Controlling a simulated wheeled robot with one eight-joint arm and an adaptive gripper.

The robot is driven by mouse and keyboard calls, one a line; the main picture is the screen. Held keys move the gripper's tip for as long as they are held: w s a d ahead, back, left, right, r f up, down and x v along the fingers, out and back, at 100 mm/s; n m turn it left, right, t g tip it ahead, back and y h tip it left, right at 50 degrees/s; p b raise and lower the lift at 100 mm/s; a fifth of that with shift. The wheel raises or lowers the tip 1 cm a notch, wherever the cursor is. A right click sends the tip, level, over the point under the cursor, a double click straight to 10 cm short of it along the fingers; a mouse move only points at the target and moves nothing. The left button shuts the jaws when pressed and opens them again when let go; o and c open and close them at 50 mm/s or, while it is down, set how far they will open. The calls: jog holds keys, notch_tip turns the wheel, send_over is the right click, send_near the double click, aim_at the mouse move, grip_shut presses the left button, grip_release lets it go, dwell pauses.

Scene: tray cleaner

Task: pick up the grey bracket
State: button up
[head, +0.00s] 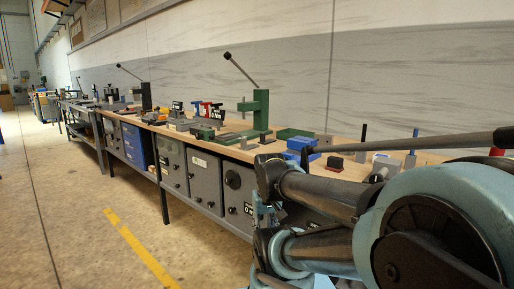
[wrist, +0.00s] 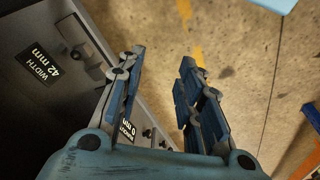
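I cannot make out for sure which item is the grey bracket. Several small grey pieces stand on the workbench (head: 310,170) in the head view, among them a grey block (head: 386,165) with an upright part at the right, partly behind my arm. In the wrist view my gripper (wrist: 162,60) is open, its two blue fingers well apart with nothing between them. It is in front of the bench, beside the grey cabinets and above the floor. No bracket shows in the wrist view.
The concrete floor (head: 75,200) with a yellow line is clear at left.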

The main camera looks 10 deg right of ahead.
jog(key=shift+w, duration=0.1)
jog(key=shift+o, duration=1)
jog(key=shift+r, duration=0.15)
notch_tip(320, 180, up, 34)
jog(key=r+m+t+y, duration=0.1)
jog(key=m+y, duration=0.2)
jog(key=m, duration=2.6)
send_over(243, 140)
jog(key=s+d, duration=0.4)
jog(key=x, duration=1.2)
jog(key=shift+w+d+f, duration=0.1)
jog(key=shift+w+d, duration=0.05)
jog(key=shift+w, duration=0.05)
jog(key=shift+d+x, duration=0.1)
jog(key=shift+x, duration=1.15)
jog(key=shift+d+x, duration=0.15)
jog(key=shift+x, duration=1.15)
